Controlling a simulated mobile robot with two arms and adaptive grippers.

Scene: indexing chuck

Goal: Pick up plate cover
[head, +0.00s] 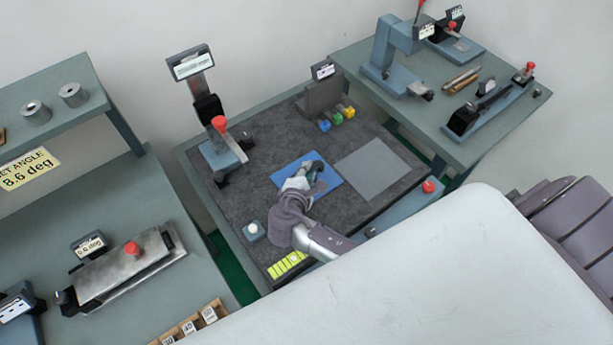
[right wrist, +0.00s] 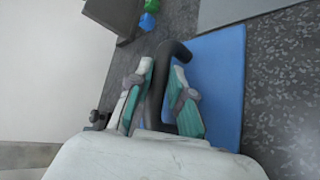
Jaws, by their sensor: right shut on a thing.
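The plate cover (head: 333,186) looks like a flat blue rectangle with a dark arched handle. It lies on the dark work mat near the middle of the head view. In the right wrist view its blue panel (right wrist: 225,65) spreads to the right, and the black handle (right wrist: 175,50) rises between the fingers. My right gripper (head: 314,173) is over the cover, and its fingers (right wrist: 163,78) are shut on the handle. The gripper hides part of the panel. I cannot tell whether the cover touches the mat. My left gripper is not in view.
A grey square plate (head: 371,170) lies right of the cover. Coloured blocks (head: 337,118) stand behind by a dark bracket (head: 322,96). A stand with a red knob (head: 219,124) is at the back left. Yellow strips (head: 287,264) and a white-knobbed block (head: 253,231) are in front.

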